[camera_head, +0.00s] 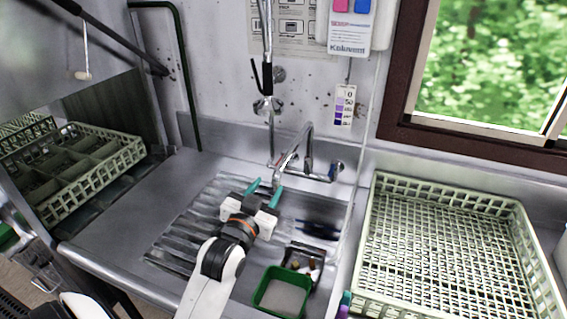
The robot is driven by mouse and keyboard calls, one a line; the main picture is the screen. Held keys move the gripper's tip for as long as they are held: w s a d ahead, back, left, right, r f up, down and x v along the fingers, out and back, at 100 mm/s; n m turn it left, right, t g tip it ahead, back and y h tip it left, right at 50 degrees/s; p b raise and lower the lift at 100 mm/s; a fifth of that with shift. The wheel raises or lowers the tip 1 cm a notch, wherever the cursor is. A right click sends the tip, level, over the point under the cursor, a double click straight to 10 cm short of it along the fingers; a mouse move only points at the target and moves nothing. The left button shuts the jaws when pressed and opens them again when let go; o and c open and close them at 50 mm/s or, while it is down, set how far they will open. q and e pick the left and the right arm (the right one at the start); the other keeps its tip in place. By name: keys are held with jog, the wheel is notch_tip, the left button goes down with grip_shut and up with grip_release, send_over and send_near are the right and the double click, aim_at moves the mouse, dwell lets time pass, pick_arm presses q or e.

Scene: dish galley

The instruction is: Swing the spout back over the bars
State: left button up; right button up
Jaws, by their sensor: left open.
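The chrome spout (291,152) rises from the wall-side tap and curves down toward the front left. Its lower end is close to the teal fingertips of my left gripper (264,191). That gripper is open, with its fingers on either side of a gap; I cannot tell whether one touches the spout. The metal bars (190,228) form a sloping ribbed rack in the sink, left of and below the gripper. My left wrist and gripper hide part of the bars and basin. My right gripper is not in view.
A green tub (281,292) and a small dark tray of items (303,262) sit in the sink. A large pale dish rack (440,250) stands on the right counter. Another rack (75,170) stands at left. A hanging spray hose (267,60) is behind the spout.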

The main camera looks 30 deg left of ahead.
aim_at(276, 175)
pick_arm(q)
jog(key=x, duration=0.1)
jog(key=p+x, duration=0.1)
jog(key=x, duration=0.3)
jog(key=shift+r, duration=0.3)
jog(key=x, duration=0.2)
jog(key=p+x, duration=0.1)
jog(key=shift+w+f, duration=0.25)
jog(key=shift+w, duration=0.45)
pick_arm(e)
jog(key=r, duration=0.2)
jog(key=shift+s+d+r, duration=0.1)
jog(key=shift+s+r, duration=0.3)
pick_arm(q)
grip_shut()
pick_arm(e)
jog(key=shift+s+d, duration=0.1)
